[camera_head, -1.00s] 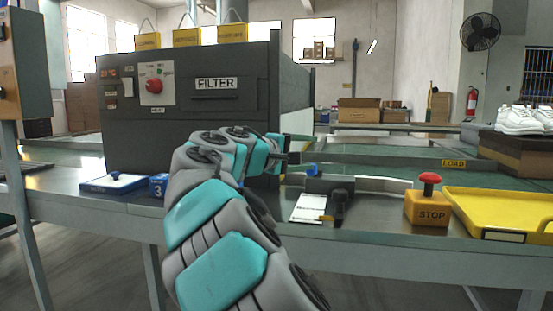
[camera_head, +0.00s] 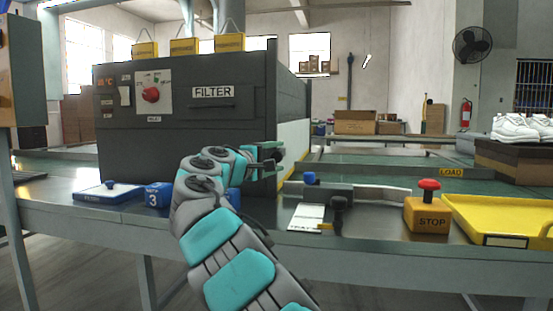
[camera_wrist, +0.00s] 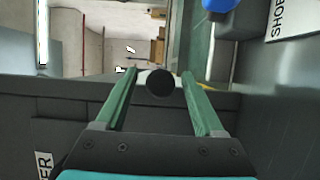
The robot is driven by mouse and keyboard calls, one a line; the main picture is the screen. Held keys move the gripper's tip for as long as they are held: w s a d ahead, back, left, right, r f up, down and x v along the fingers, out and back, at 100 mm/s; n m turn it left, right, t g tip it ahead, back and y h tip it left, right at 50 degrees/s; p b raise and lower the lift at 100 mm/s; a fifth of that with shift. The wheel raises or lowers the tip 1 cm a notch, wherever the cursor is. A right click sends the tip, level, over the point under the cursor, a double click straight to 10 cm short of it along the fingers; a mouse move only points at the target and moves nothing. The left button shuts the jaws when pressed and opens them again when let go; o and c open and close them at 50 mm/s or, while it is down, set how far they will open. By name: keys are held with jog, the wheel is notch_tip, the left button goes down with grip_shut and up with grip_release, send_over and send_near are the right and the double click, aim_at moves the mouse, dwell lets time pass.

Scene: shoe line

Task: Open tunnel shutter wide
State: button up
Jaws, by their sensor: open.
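The tunnel is a dark grey box (camera_head: 185,140) with a FILTER label on its front. A pale panel with a yellow edge (camera_head: 294,150) shows on the lower part of its right side; I cannot tell whether this is the shutter. My gripper (camera_head: 268,152) is at the tunnel's front right corner. In the wrist view its two green fingers (camera_wrist: 155,82) are apart, with a round black knob (camera_wrist: 160,84) between their tips. Whether they touch the knob, and what it is fixed to, is unclear. The arm hides part of the tunnel's lower right front.
A red dial (camera_head: 151,95) is on the tunnel front. A blue knob (camera_head: 310,178), a black-handled fixture (camera_head: 339,203), an orange STOP box (camera_head: 427,216) and a yellow tray (camera_head: 505,218) stand to the right. A blue 3 block (camera_head: 157,196) is left of my arm.

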jog(key=shift+w+d, duration=0.1)
grip_shut()
dwell(0.6)
dwell(0.9)
